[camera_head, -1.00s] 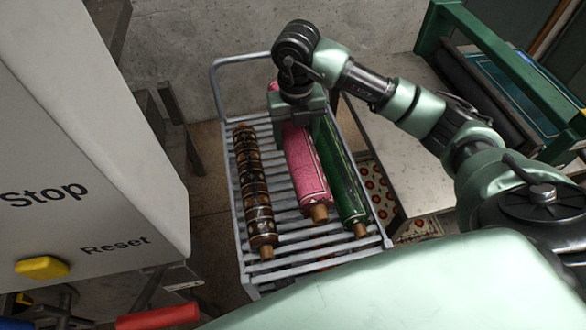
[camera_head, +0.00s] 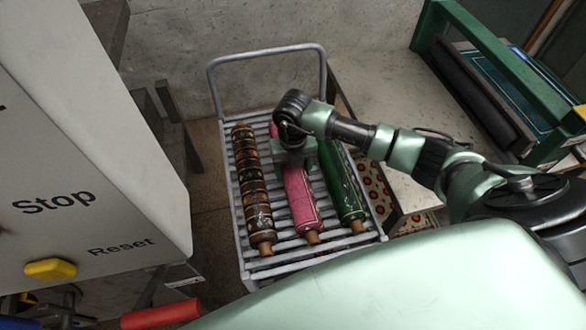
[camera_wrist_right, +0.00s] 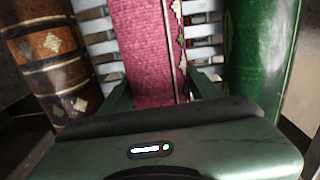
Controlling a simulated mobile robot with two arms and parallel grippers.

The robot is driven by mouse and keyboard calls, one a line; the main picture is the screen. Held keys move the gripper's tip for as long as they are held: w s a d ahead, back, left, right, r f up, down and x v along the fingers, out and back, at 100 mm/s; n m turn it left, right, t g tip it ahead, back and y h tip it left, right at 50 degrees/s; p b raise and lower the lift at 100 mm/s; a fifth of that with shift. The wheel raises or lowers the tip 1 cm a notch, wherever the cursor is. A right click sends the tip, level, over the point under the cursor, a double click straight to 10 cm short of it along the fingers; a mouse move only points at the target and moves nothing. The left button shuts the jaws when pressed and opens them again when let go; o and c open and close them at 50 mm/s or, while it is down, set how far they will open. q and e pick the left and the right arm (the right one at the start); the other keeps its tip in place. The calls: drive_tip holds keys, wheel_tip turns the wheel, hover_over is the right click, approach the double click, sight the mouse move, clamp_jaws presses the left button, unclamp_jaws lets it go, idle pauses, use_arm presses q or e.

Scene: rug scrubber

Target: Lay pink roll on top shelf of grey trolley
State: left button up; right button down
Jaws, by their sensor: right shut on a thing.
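The pink roll (camera_head: 301,196) lies lengthwise on the slatted top shelf of the grey trolley (camera_head: 240,213), between a dark patterned roll (camera_head: 253,190) on its left and a green roll (camera_head: 343,185) on its right. My right gripper (camera_head: 295,158) is over the pink roll's far half and is shut on it. In the right wrist view the pink roll (camera_wrist_right: 147,50) runs between the two fingers, with pale slats showing beside it. Whether the roll fully rests on the slats is hard to tell. My left gripper is not in view.
A white machine with Stop and Reset labels (camera_head: 85,130) stands close on the left, with a yellow button (camera_head: 50,269). The trolley's handle (camera_head: 268,53) rises at the back. A grey table (camera_head: 385,95) and a green frame (camera_head: 500,75) stand on the right.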

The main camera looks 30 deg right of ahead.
drive_tip(key=shift+f, duration=0.1)
drive_tip(key=shift+c, duration=1.9)
unclamp_jaws()
drive_tip(key=shift+r, duration=0.35)
wheel_tip(320, 180, up, 12)
drive_tip(key=shift+f+b, duration=0.2)
drive_tip(key=shift+b, duration=0.7)
